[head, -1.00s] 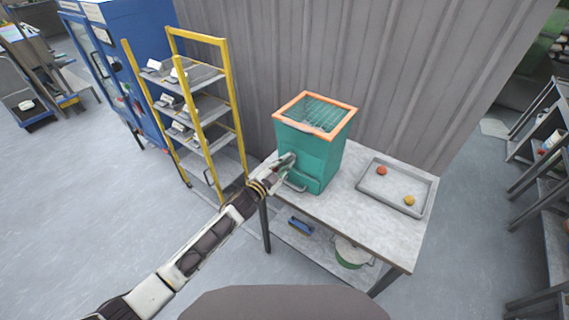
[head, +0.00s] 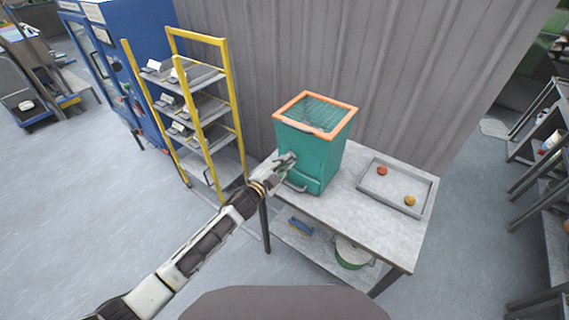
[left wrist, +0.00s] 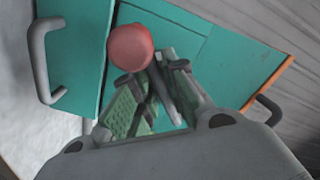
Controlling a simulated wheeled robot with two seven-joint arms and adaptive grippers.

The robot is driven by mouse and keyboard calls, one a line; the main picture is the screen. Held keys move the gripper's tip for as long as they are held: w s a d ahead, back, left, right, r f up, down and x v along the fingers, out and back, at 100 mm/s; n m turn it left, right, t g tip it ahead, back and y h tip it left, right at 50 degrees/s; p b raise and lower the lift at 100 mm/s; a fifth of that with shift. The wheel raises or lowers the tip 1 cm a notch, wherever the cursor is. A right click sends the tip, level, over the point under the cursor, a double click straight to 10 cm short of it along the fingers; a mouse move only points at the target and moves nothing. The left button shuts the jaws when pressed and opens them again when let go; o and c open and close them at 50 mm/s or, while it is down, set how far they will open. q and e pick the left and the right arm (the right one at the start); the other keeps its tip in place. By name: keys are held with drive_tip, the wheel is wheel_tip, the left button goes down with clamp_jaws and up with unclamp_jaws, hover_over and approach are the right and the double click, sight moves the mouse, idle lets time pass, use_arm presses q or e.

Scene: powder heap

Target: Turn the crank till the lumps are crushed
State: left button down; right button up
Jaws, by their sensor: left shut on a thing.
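A teal box-shaped machine (head: 318,158) with an orange-rimmed top (head: 350,117) stands on the table. A grid covers its top opening; no lumps can be made out through it. My left gripper (head: 288,160) is at the machine's left side. In the left wrist view, the left gripper (left wrist: 152,95) is shut on the grey crank handle, with a round red knob (left wrist: 130,47) just beyond the fingertips. The fingers hide most of the crank. A grey pull handle (left wrist: 42,62) on the machine's front also shows there. My right gripper is not in view.
The grey table (head: 385,238) carries a shallow tray (head: 430,195) with a red ball (head: 382,171) and a yellow ball (head: 410,200). A blue item and a green pot (head: 350,256) sit on its lower shelf. A yellow rack (head: 232,110) stands to the left.

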use_arm(q)
drive_tip(key=shift+f+m, duration=0.15)
drive_tip(key=shift+m, duration=0.35)
drive_tip(key=shift+m+b, duration=0.3)
drive_tip(key=shift+m, duration=0.8)
drive_tip(key=shift+m, duration=0.7)
drive_tip(key=shift+m+b, duration=0.4)
drive_tip(key=shift+m, duration=0.9)
idle(0.7)
drive_tip(key=shift+m, duration=1)
idle(0.4)
drive_tip(key=shift+m+b, duration=0.3)
drive_tip(key=shift+m, duration=0.2)
drive_tip(key=shift+m, duration=1.2)
idle(0.6)
